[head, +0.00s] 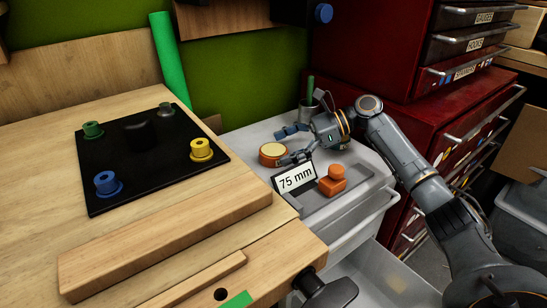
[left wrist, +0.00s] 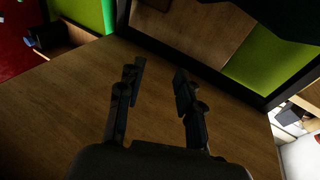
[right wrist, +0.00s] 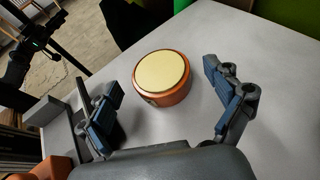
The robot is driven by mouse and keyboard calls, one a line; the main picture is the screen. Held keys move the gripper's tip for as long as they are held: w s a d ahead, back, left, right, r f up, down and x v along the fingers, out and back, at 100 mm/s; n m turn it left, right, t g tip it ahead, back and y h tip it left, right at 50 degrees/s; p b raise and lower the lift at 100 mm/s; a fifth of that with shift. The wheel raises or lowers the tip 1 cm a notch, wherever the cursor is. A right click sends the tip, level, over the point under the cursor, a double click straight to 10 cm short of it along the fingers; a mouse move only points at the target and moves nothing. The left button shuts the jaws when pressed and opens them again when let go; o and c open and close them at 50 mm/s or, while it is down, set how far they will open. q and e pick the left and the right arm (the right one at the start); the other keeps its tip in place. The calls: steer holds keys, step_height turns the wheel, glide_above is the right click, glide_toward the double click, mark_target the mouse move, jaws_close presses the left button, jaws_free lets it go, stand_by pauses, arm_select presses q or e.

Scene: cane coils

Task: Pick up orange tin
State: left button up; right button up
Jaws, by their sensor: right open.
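The orange tin (head: 272,153) is short and round with a cream lid, and stands upright on the light grey cabinet top (head: 240,140). In the right wrist view the tin (right wrist: 162,78) sits just beyond and between my fingertips. My right gripper (head: 288,145) is open, its fingers spread either side of the tin's near side, with nothing gripped. My left gripper (left wrist: 160,77) is open and empty over a wooden surface in the left wrist view. It is not visible in the head view.
A "75 mm" sign (head: 296,178) and an orange knobbed block (head: 332,181) stand close to the tin. A red drawer chest (head: 400,120) borders the right. A black board (head: 150,165) with colored spools lies on the workbench.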

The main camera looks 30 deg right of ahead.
steer(key=shift+x, duration=1.4)
steer(key=shift+r, duration=0.1)
steer(key=c, duration=1.5)
arm_select(q)
steer(key=r+t, duration=0.1)
steer(key=r+t+h, duration=0.1)
steer(key=r, duration=0.1)
steer(key=shift+s+d+r, duration=0.15)
steer(key=shift+s+r, duration=0.05)
steer(key=shift+s, duration=0.2)
arm_select(e)
steer(key=shift+r, duration=0.1)
